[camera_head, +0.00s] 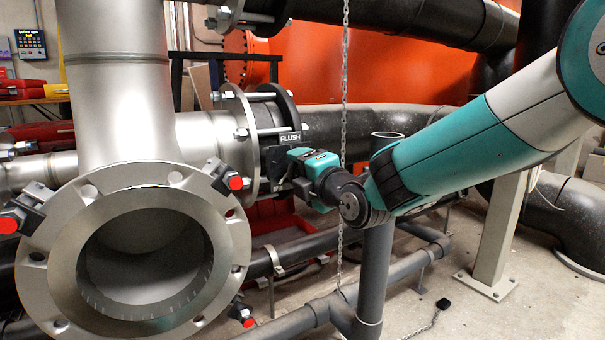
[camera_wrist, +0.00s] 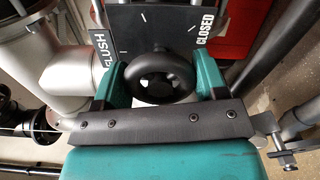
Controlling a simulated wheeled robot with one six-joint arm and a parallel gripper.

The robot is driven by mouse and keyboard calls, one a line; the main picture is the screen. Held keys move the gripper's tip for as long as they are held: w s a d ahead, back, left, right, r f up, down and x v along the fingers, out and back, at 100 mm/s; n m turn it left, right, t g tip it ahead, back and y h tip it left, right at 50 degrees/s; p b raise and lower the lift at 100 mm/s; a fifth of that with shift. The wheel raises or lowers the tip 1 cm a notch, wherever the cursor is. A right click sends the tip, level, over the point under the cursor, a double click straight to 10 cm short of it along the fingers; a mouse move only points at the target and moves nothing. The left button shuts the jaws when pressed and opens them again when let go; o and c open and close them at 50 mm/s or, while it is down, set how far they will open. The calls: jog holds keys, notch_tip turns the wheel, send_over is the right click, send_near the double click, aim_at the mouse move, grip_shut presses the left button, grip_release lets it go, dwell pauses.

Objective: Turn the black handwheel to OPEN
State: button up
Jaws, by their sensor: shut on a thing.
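The black handwheel (camera_wrist: 166,77) shows in the wrist view between the two teal fingers of my gripper (camera_wrist: 163,82). My gripper is shut on it, one finger at each side. Behind the wheel is a dark label plate (camera_wrist: 150,22) with FLUSH at its left edge and CLOSED at its right. No OPEN label is readable. In the head view my gripper (camera_head: 290,170) reaches in from the right, beside the flanged pipe joint. The plate's FLUSH label (camera_head: 290,138) shows just above it. The handwheel is hidden there behind the gripper.
A large open steel flange (camera_head: 35,270) with red-tipped clamps stands at the front left. A chain (camera_head: 344,90) hangs near my gripper. A grey upright pipe (camera_head: 376,270) stands below my arm. Bare floor (camera_head: 460,315) shows at lower right.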

jog(key=shift+w+d, duration=0.1)
jog(key=shift+d, duration=0.1)
jog(key=o, duration=0.9)
jog(key=shift+a, duration=0.1)
jog(key=shift+p+v, duration=0.7)
jog(key=shift+v, duration=8.05)
